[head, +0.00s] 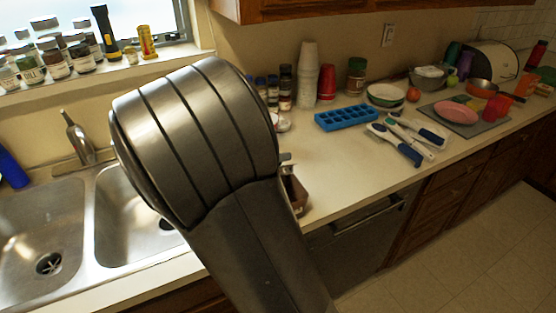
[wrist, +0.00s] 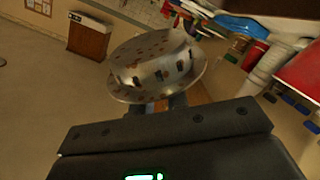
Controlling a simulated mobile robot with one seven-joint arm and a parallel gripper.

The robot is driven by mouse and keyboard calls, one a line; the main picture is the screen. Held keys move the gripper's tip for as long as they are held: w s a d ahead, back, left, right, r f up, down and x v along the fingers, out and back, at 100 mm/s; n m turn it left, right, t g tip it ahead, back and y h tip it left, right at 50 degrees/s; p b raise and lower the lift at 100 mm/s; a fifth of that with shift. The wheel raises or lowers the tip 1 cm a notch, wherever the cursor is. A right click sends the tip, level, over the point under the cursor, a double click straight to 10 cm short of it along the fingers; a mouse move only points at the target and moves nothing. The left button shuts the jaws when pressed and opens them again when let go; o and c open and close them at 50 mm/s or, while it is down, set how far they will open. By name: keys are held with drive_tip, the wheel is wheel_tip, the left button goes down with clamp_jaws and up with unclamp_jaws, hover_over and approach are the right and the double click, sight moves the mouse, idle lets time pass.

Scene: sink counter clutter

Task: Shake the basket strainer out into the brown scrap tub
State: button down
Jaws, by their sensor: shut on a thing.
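The basket strainer (wrist: 155,70) is a shiny metal cup with a wide rim and dark slots, and it fills the upper middle of the wrist view. It is tilted, with orange-brown bits on it. My gripper (wrist: 158,104) is shut on the near, lower edge of the strainer. In the head view my arm hides the strainer and most of the gripper. The brown scrap tub (head: 296,193) stands at the counter's front edge, just right of my arm, partly hidden by it. I cannot tell how the strainer lies over the tub.
A double sink (head: 128,225) is at left with a faucet (head: 77,138). A blue ice tray (head: 347,117), several utensils (head: 408,142), stacked cups (head: 308,72) and a pink plate (head: 457,113) stand along the counter to the right. The counter right of the tub is clear.

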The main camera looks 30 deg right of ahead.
drive_tip(key=n, duration=0.2)
drive_tip(key=n+g, duration=0.1)
drive_tip(key=shift+w+y, duration=0.25)
drive_tip(key=shift+y, duration=0.15)
drive_tip(key=n, duration=0.1)
drive_tip(key=n+g, duration=0.1)
drive_tip(key=n, duration=0.1)
drive_tip(key=shift+w+d+f+n+y, duration=0.1)
drive_tip(key=shift+f+n+y, duration=0.2)
drive_tip(key=shift+f, duration=0.1)
drive_tip(key=shift+f+n+g, duration=0.25)
drive_tip(key=shift+n+g, duration=0.25)
drive_tip(key=shift+n, duration=0.4)
drive_tip(key=n+g, duration=0.1)
drive_tip(key=n, duration=0.1)
drive_tip(key=shift+f+n, duration=0.15)
drive_tip(key=shift+n, duration=0.15)
drive_tip(key=shift+s+f+n+g, duration=0.2)
drive_tip(key=shift+n+g, duration=0.1)
drive_tip(key=shift+n, duration=0.5)
drive_tip(key=shift+s+f+n+g, duration=0.15)
drive_tip(key=shift+n+g, duration=0.15)
drive_tip(key=shift+n, duration=0.5)
drive_tip(key=shift+w, duration=0.15)
